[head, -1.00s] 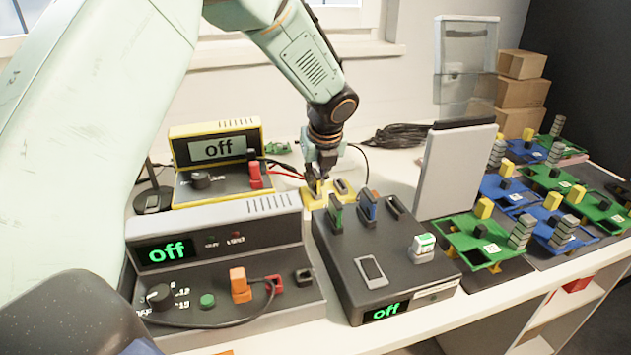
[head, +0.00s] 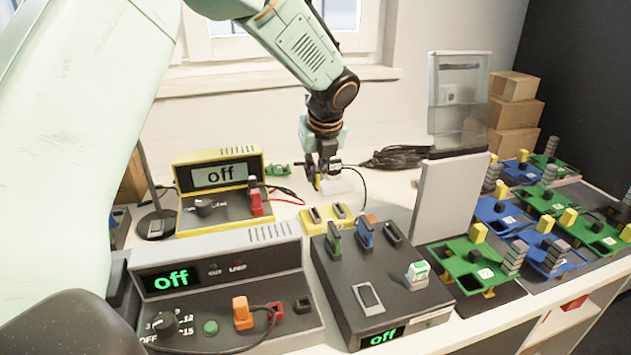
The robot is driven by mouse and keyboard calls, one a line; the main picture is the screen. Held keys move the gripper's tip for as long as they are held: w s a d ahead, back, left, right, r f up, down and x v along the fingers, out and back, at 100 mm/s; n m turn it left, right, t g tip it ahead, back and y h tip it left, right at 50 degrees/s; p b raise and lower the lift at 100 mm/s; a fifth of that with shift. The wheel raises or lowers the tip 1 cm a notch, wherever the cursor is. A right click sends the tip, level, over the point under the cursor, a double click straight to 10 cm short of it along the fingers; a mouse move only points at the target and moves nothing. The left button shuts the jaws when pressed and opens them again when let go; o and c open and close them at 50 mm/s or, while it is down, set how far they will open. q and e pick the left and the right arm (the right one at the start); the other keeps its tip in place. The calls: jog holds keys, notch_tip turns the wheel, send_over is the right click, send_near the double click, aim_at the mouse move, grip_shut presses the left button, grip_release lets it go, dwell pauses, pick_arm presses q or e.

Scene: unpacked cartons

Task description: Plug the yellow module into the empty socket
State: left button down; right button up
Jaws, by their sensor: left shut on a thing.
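My left gripper (head: 322,180) is shut on the yellow module (head: 317,183). Only a small yellow part of it shows between the dark fingers. It is held in the air above and behind the yellow holder (head: 312,227), which has dark slots on top. The dark grey socket box (head: 350,270) stands in front of the holder and reads "off". My right gripper is not in view.
A grey power unit (head: 215,255) and a yellow-framed meter (head: 215,160), both reading "off", stand on the left. A grey upright panel (head: 450,200) and several green and blue boards (head: 470,257) fill the right. Black cable (head: 395,158) lies behind.

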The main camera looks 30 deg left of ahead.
pick_arm(q)
jog(key=shift+r, duration=1.05)
